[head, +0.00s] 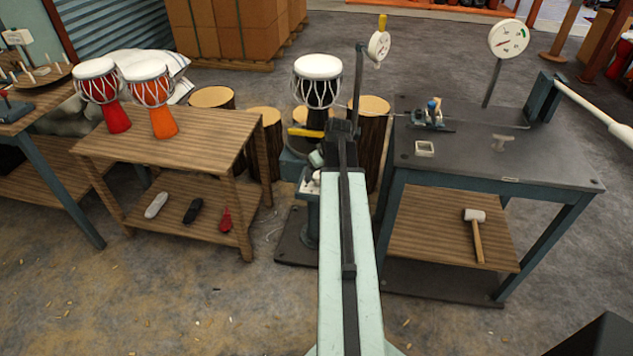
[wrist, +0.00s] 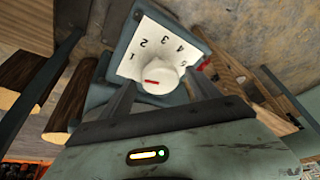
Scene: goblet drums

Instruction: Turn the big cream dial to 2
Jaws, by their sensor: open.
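The big cream dial (wrist: 166,78) shows in the wrist view in front of a white plate (wrist: 128,66) numbered 1 to 5. A short red mark (wrist: 152,83) on the dial lies on its left part, below the 1, not at the 2. My gripper (wrist: 160,88) is open, with one dark finger on each side of the dial. Whether the fingers touch it, I cannot tell. In the head view my gripper (head: 340,130) is at the drum stand, and my arm hides part of this place.
A white-topped drum (head: 318,68) stands just beyond my gripper. A dark workbench (head: 460,165) with small tools is to the right, and a wooden table (head: 200,140) with two drums to the left. Log stumps (head: 265,120) stand behind. Open floor lies front left.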

